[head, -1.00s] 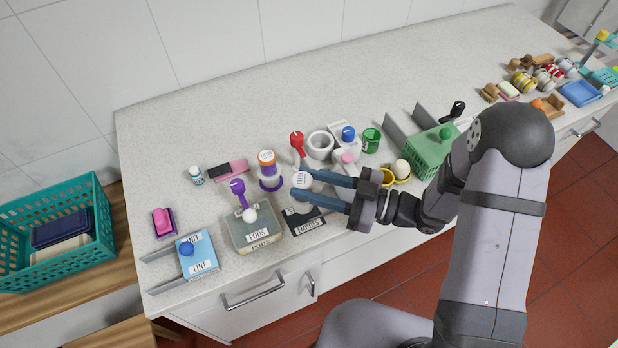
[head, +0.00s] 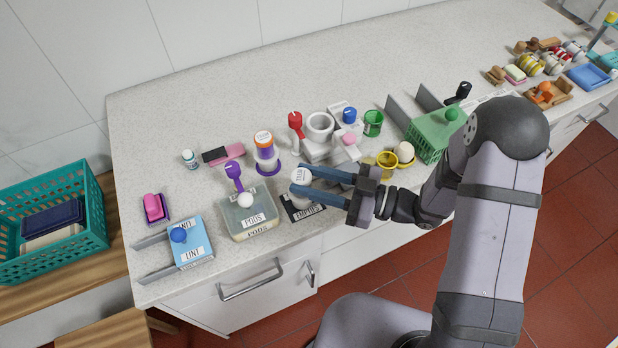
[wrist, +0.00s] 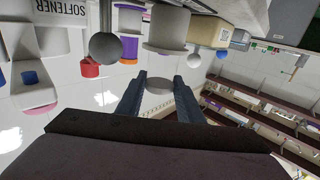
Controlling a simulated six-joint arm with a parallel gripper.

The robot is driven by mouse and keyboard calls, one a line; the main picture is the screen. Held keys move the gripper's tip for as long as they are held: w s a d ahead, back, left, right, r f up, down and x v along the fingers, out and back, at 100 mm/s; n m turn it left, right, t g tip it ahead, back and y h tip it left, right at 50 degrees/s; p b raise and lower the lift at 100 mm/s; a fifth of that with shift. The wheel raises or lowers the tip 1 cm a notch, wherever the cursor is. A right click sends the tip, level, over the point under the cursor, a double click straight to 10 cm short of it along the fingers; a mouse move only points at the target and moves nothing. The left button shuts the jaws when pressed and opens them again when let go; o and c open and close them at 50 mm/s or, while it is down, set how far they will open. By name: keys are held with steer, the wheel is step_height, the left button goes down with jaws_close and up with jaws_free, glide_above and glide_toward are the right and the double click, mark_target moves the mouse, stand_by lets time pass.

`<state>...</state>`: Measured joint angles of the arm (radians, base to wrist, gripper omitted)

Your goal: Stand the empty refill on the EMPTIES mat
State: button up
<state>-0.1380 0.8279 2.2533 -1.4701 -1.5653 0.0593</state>
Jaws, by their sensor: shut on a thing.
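The refill (head: 300,175), a white bottle with a lettered round top, is held upright between the blue fingers of my gripper (head: 306,182). It is over the dark EMPTIES mat (head: 318,213), with its lower part close to the mat; I cannot tell whether its base touches. The fingers and bottle hide part of the mat. In the wrist view a grey round thing sits between the fingertips of my gripper (wrist: 160,88).
The PODS box (head: 235,222), with a purple scoop, stands just left of the mat. A purple-and-orange bottle (head: 265,152) stands behind on a purple ring. A white mortar-like cup (head: 320,125), yellow cups (head: 386,160) and a green basket (head: 432,142) are to the right.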

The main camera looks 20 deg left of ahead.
steer(key=o, duration=1.1)
steer(key=shift+d, duration=0.1)
steer(key=d+b, duration=0.2)
steer(key=d, duration=0.5)
steer(key=shift+w+d, duration=0.1)
